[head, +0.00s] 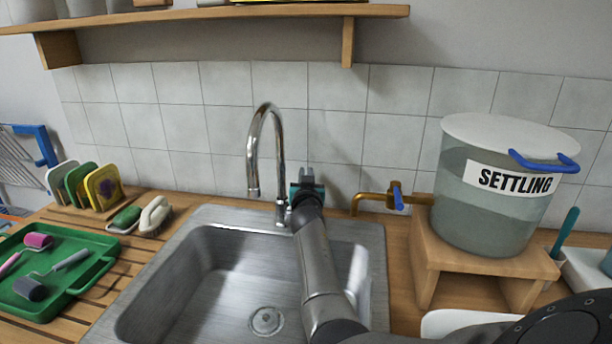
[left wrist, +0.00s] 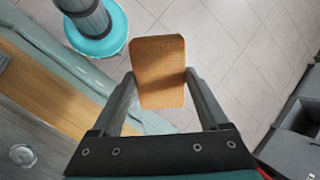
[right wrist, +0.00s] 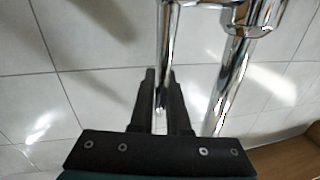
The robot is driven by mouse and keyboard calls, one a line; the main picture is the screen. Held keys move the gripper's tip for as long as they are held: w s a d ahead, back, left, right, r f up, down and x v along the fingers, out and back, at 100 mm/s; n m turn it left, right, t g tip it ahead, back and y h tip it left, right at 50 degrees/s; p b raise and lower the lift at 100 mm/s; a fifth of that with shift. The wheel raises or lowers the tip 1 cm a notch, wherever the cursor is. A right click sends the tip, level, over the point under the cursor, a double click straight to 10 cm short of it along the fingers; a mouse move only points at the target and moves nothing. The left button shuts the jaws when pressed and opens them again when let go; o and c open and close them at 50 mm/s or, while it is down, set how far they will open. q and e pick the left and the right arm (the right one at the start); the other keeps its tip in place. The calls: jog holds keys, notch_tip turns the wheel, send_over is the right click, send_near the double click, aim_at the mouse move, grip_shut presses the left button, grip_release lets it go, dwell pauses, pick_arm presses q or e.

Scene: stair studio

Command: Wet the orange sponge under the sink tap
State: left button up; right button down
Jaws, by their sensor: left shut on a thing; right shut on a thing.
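The orange sponge (left wrist: 158,58) is between the fingers of my left gripper (left wrist: 160,82), seen only in the left wrist view. It is held over the tiled floor, apart from the sink. The chrome sink tap (head: 266,118) arches over the basin, its spout pointing down; no water stream shows below it. My right gripper (head: 307,182) is beside the tap's base, on its right side. In the right wrist view its fingers (right wrist: 159,72) are closed around a thin chrome rod, apparently the tap lever (right wrist: 158,98). My own arm partly hides the sink (head: 190,270).
A green tray (head: 95,275) with small rollers lies left of the sink. A shelf (head: 200,14) hangs above.

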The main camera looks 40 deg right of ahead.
dwell(0.8)
pick_arm(q)
jog(key=shift+f+b, duration=0.55)
jog(key=f+b, duration=0.3)
jog(key=shift+s+a+f+b, duration=0.25)
jog(key=shift+a+f+b, duration=0.1)
jog(key=shift+f+b, duration=0.05)
jog(key=shift+s+a+f+b, duration=0.1)
jog(key=shift+a+f+b, duration=0.05)
jog(key=shift+f+b, duration=0.5)
pick_arm(e)
jog(key=shift+s+a+t+h, duration=0.4)
jog(key=shift+a+t, duration=0.1)
jog(key=shift+r, duration=0.1)
jog(key=c, duration=0.9)
grip_release()
pick_arm(q)
jog(key=shift+r, duration=0.1)
notch_tip(320, 180, up, 3)
jog(key=p, duration=0.3)
pick_arm(e)
jog(key=v, duration=0.7)
jog(key=shift+s+a, duration=0.15)
jog(key=shift+s, duration=0.05)
